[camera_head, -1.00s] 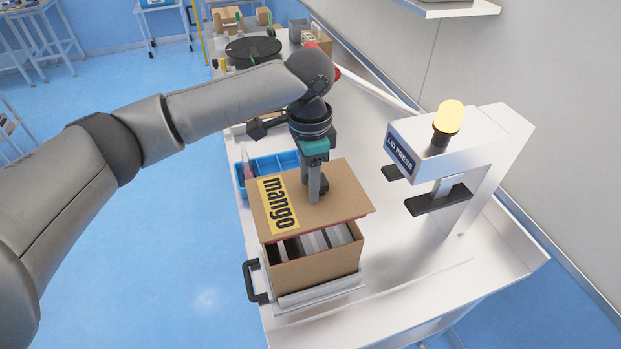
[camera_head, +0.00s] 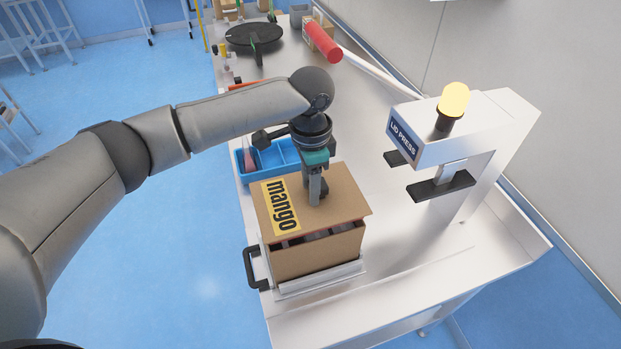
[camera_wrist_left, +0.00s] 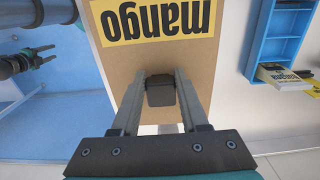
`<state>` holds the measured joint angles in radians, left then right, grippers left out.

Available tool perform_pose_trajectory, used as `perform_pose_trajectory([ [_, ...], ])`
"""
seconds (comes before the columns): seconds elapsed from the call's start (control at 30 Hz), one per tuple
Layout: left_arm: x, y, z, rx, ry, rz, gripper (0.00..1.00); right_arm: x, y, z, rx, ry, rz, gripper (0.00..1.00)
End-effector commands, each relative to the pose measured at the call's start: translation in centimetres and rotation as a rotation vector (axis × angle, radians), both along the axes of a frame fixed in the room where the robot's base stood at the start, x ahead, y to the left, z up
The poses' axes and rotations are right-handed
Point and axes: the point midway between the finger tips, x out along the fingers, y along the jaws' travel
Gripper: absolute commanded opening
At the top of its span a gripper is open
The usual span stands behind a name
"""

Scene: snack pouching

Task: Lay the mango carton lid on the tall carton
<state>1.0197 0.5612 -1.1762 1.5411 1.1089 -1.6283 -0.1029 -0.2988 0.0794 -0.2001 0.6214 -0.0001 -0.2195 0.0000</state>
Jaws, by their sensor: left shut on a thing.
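The mango carton lid (camera_head: 338,194) is a flat brown board with a yellow "mango" label. It lies over the top of the tall carton (camera_head: 318,256), with a narrow dark gap at the front where grey contents show; I cannot tell whether it touches the rim. My left gripper (camera_head: 316,196) points down at the lid's middle and is shut on a small dark knob there. In the left wrist view, the fingers (camera_wrist_left: 161,92) clasp this dark knob, and the lid (camera_wrist_left: 215,55) fills the middle. My right gripper is not clearly in the head view.
The carton stands on a metal tray with a black handle (camera_head: 250,267). A blue divided bin (camera_head: 284,151) is behind it. The lid press (camera_head: 440,150) with a yellow lamp stands to the right. A red-ended lever (camera_head: 323,41) and black turntable (camera_head: 253,34) are farther back.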

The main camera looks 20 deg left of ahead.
Motion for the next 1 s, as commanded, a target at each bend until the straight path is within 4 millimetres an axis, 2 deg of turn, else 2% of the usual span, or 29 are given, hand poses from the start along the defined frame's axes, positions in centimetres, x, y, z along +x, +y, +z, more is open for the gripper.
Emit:
perform_pose_trajectory([
  [0.5, 0.0, 0.0, -2.6, -0.002, -0.001, 0.0, 0.0, -0.1, 0.0, -0.3, -0.001, 0.003, 0.0, 0.5],
  [0.93, 0.0, 0.0, -2.9, -0.001, -0.001, 0.0, 0.0, -0.2, 0.0, -0.3, -0.001, 0.004, 0.0, 0.5],
  [0.97, 0.0, 0.0, -2.9, -0.001, -0.001, 0.0, 0.45, -0.2, 0.0, -0.3, -0.001, 0.004, 0.0, 0.5],
  [1.0, 0.0, 0.0, -2.9, -0.001, -0.001, 0.0, 0.5, -0.2, 0.0, -0.3, -0.001, 0.004, 0.0, 0.5],
])
